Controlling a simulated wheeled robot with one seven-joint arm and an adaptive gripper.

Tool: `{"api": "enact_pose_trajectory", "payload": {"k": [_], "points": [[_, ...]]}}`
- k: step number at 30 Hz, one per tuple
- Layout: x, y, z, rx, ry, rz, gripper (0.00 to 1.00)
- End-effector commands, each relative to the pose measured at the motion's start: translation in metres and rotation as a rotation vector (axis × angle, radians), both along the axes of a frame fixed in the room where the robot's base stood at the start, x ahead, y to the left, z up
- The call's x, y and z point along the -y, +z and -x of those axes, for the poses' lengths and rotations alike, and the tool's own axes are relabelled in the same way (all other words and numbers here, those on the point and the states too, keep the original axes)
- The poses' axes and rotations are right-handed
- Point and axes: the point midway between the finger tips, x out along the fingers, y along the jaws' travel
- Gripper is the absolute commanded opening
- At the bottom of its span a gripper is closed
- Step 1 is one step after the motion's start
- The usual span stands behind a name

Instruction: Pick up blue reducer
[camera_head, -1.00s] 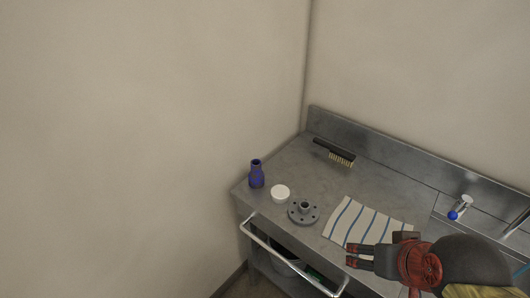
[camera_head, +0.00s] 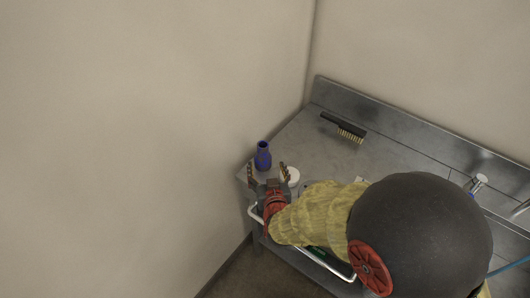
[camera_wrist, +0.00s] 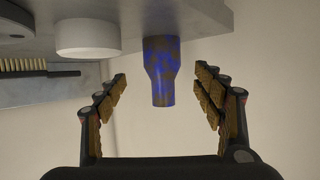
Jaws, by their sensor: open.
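The blue reducer (camera_head: 263,156) stands upright near the left front corner of the metal cart top. It has a narrow neck and a wider body. In the wrist view the reducer (camera_wrist: 161,70) appears upside down, mottled blue and brown, centred between the two fingers. My gripper (camera_head: 268,173) is at the cart's front left edge, just in front of the reducer. In the wrist view my gripper (camera_wrist: 161,88) has its fingers spread wide, with clear gaps on both sides of the reducer and nothing held.
A white round cap (camera_head: 292,176) sits just right of the reducer and also shows in the wrist view (camera_wrist: 88,38). A black brush (camera_head: 344,127) lies at the back. A rail (camera_head: 335,272) runs along the cart's front. My arm hides the flange and most of the cloth.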

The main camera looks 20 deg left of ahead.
Motion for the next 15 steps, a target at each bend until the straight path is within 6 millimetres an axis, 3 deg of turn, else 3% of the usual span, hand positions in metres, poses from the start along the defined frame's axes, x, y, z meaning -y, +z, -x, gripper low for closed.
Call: {"api": "enact_pose_trajectory", "payload": {"k": [15], "points": [[-0.024, -0.021, -0.046, 0.01, 0.0, -0.001, 0.69]]}}
